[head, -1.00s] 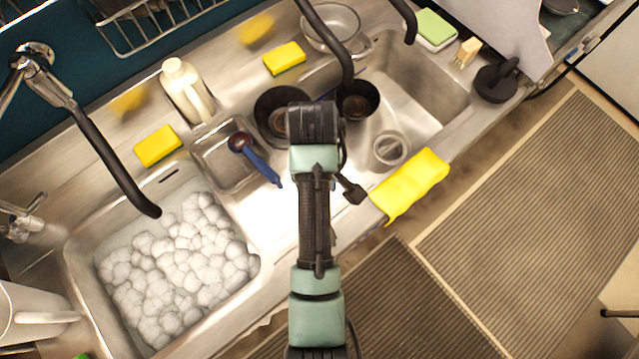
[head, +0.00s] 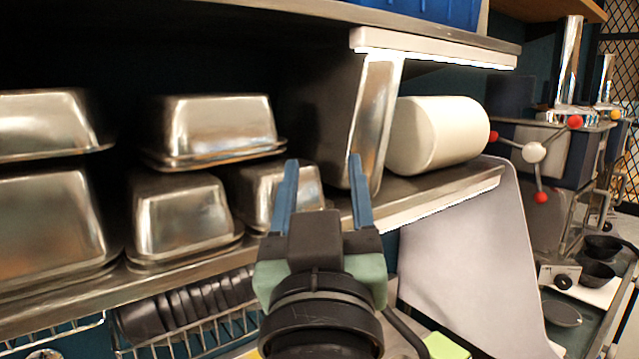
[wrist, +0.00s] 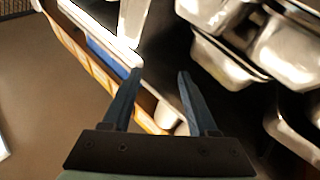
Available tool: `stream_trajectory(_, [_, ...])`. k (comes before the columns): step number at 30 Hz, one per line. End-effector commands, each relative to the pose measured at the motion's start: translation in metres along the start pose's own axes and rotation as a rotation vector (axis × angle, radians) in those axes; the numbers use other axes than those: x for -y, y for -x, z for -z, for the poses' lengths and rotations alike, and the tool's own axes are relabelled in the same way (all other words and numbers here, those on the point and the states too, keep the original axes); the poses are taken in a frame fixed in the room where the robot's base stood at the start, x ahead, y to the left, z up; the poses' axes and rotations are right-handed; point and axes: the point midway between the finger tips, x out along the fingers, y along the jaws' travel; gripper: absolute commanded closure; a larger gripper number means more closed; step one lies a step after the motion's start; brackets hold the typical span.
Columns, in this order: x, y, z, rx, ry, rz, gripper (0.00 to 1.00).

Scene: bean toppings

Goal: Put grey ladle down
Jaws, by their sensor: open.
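My gripper (head: 322,165) is open, with two blue fingers pointing up and nothing between them. It is in front of the shelf with metal pans in the head view. In the wrist view my gripper (wrist: 159,75) also shows spread, empty fingers. No grey ladle can be seen in either current view.
Upturned metal pans (head: 218,125) stand on the shelf (head: 440,197) behind the gripper. A white cylinder (head: 437,135) lies to the right. A dish rack (head: 190,335) with dark items is below left. A grey panel (head: 470,265) leans at the right.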

Motion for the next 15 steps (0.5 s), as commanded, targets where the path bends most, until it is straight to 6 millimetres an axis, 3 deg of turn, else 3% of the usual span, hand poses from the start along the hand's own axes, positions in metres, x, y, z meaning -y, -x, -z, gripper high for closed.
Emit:
stream_trajectory(1, [-0.004, 0.01, 0.04, -0.12, -0.031, -0.01, 0.41])
stream_trajectory(3, [-0.009, 0.024, 0.081, -0.252, -0.069, -0.016, 0.41])
stream_trajectory(6, [-0.013, 0.041, 0.117, -0.375, -0.104, -0.018, 0.41])
stream_trajectory(9, [-0.015, 0.05, 0.133, -0.432, -0.119, -0.018, 0.41])
stream_trajectory(15, [-0.015, 0.052, 0.135, -0.441, -0.122, -0.017, 0.41])
